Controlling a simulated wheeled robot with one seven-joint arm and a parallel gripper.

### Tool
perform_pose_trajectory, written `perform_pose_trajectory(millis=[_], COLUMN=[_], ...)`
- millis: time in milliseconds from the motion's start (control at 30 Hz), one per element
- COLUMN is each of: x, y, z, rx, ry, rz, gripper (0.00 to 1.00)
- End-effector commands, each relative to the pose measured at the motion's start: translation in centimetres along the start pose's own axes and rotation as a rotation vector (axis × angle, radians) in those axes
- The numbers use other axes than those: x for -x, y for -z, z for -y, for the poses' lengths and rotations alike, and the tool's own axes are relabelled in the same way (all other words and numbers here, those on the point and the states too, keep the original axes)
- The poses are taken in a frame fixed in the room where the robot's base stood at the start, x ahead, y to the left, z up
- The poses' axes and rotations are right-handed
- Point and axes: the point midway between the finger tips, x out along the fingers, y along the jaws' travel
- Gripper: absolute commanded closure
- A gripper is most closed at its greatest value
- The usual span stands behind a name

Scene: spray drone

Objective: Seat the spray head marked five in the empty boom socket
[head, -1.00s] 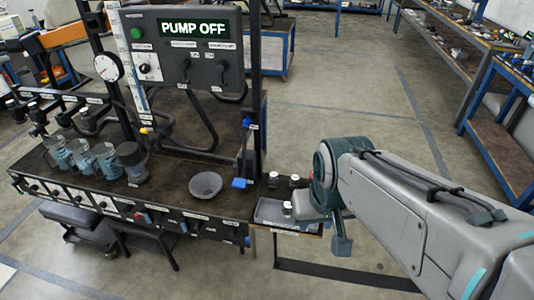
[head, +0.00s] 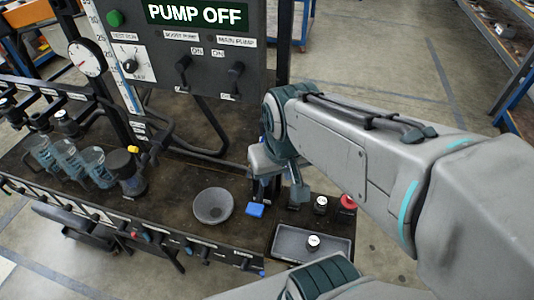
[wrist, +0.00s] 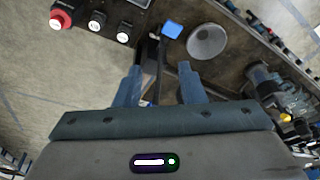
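Black spray heads with white tops stand at the bench's right end: one (head: 320,204) stands behind the grey tray (head: 285,256), and one (head: 313,242) is in the tray. The wrist view shows two white-topped heads, a left one (wrist: 95,22) and a right one (wrist: 123,34). Their numbers are too small to read. The boom (head: 75,93) runs along the left with several dark heads hanging; I cannot make out the empty socket. My gripper (wrist: 158,80) is open, its blue fingers apart, above the bench near a dark post. I see nothing held.
A grey bowl (head: 213,206) and a blue block (head: 255,210) lie near my gripper. Clear jugs (head: 68,155) and a dark jug (head: 126,172) stand left. A red-topped knob (head: 347,203) is at the right. The PUMP OFF panel (head: 215,50) rises behind.

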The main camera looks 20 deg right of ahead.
Motion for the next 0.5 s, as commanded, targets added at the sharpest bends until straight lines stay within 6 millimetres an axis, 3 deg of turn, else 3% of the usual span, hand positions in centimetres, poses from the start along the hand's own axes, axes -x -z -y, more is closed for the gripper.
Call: perform_pose_trajectory(millis=[200,300,500], x=[0.0,0.0,-0.8], y=[0.0,0.1,2.0], z=[0.0,-0.1,-1.4], rx=[0.0,-0.003,-0.058], ry=[0.0,-0.003,-0.059], rz=[0.0,0.001,0.03], gripper=[0.64,0.4,0.4])
